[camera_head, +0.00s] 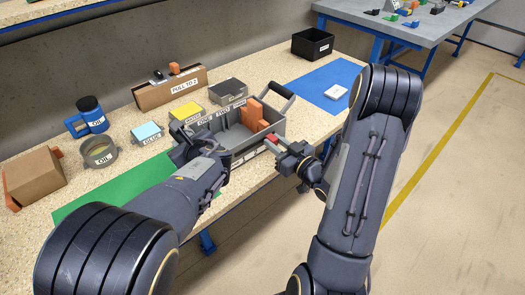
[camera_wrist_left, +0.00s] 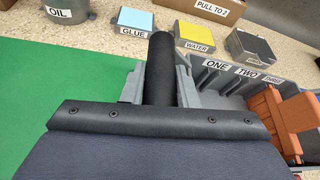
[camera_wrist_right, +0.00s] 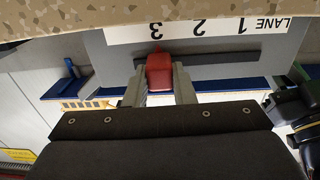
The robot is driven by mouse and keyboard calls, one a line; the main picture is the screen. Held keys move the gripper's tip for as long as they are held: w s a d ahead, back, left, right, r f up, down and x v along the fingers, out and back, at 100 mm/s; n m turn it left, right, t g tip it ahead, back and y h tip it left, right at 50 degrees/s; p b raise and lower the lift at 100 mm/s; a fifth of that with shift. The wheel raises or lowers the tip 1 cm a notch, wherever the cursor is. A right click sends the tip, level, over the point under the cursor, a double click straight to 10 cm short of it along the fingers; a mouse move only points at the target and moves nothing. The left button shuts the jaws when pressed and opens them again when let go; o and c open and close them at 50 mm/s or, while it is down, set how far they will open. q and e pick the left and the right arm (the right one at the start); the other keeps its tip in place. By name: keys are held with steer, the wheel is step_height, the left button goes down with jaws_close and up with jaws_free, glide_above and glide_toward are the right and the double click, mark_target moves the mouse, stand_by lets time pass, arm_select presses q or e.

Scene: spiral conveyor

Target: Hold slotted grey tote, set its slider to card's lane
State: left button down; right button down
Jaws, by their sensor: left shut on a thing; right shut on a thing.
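The slotted grey tote (camera_head: 278,128) stands near the bench's front edge; the left wrist view shows its lanes labelled ONE, TWO, THREE. Orange pieces (camera_head: 253,115) stand in the tote towards its right side. My left gripper (camera_wrist_left: 158,103) is shut on the tote's black left handle (camera_wrist_left: 159,65). My right gripper (camera_head: 280,147) is shut on the red slider knob (camera_wrist_right: 159,73) at the tote's front. In the right wrist view the upside-down lane strip (camera_wrist_right: 200,30) shows the knob at 3. The card (camera_head: 186,87) at the back reads PULL TO 2.
Behind the tote are a yellow WATER box (camera_head: 186,111), a blue GLUE box (camera_head: 147,132) and a dark-topped grey box (camera_head: 228,91). A black bin (camera_head: 312,44) is far right. The green mat (camera_head: 125,187) has bare room.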

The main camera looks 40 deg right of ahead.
arm_select(q)
steer(key=shift+s+f, duration=0.1)
steer(key=shift+f, duration=0.15)
arm_select(e)
steer(key=shift+d, duration=0.35)
steer(key=c, duration=1.2)
jaws_free()
steer(key=shift+s, duration=0.15)
steer(key=s, duration=1.1)
steer(key=shift+s+d, duration=0.2)
steer(key=shift+s, duration=0.2)
arm_select(q)
steer(key=c, duration=1.4)
jaws_free()
steer(key=o, duration=0.3)
steer(key=shift+r, duration=0.15)
